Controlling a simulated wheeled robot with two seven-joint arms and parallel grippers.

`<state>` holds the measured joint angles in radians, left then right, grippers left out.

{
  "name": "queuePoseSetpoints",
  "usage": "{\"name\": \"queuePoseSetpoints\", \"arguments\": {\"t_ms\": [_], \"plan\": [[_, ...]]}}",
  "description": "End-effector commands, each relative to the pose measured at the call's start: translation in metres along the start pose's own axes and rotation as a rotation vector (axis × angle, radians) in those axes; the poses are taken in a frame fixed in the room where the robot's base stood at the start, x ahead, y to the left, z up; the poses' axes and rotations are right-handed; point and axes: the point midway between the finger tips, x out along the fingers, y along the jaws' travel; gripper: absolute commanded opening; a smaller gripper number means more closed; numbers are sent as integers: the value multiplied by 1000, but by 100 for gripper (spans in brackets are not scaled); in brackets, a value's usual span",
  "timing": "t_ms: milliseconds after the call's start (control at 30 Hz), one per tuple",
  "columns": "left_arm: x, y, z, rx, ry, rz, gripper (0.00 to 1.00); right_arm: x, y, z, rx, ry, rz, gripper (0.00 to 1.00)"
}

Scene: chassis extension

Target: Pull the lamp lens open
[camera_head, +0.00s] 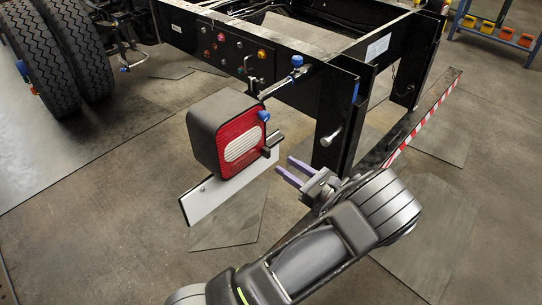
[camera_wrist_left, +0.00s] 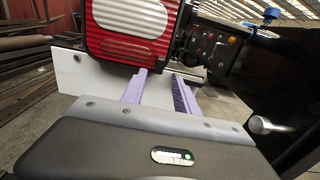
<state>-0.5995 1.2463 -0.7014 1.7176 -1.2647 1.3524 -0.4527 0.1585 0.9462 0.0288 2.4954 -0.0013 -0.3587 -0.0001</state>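The lamp (camera_head: 222,132) has a black housing and hangs at the corner of the chassis. Its red and white lens (camera_head: 241,146) faces my left gripper and looks shut against the housing. The lens fills the top of the left wrist view (camera_wrist_left: 130,28). My left gripper (camera_head: 292,171) is open and empty, to the right of the lamp's lower right edge and apart from it. Its two purple fingers (camera_wrist_left: 158,85) point toward the lens's lower edge in the left wrist view. My right gripper is not in view.
A white plate (camera_head: 226,192) hangs below the lamp. A black chassis beam (camera_head: 343,115) with a metal pin stands behind my gripper. A red and white striped bar (camera_head: 424,118) runs back right. Tyres (camera_head: 50,50) stand at the upper left. The floor in front is clear.

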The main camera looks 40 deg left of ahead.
Motion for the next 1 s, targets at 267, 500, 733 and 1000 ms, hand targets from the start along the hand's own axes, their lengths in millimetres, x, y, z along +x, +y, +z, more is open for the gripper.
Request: {"name": "queuePoseSetpoints", "arguments": {"t_ms": [267, 500, 733, 1000], "plan": [[39, 1, 1, 0, -1, 4, 36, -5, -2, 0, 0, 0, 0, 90], [68, 1, 0, 0, 0, 3, 36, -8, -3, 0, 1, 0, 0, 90], [73, 0, 0, 0, 0, 1, 36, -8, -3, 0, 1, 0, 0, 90], [73, 1, 0, 0, 1, 1, 23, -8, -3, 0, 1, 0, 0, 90]]}}
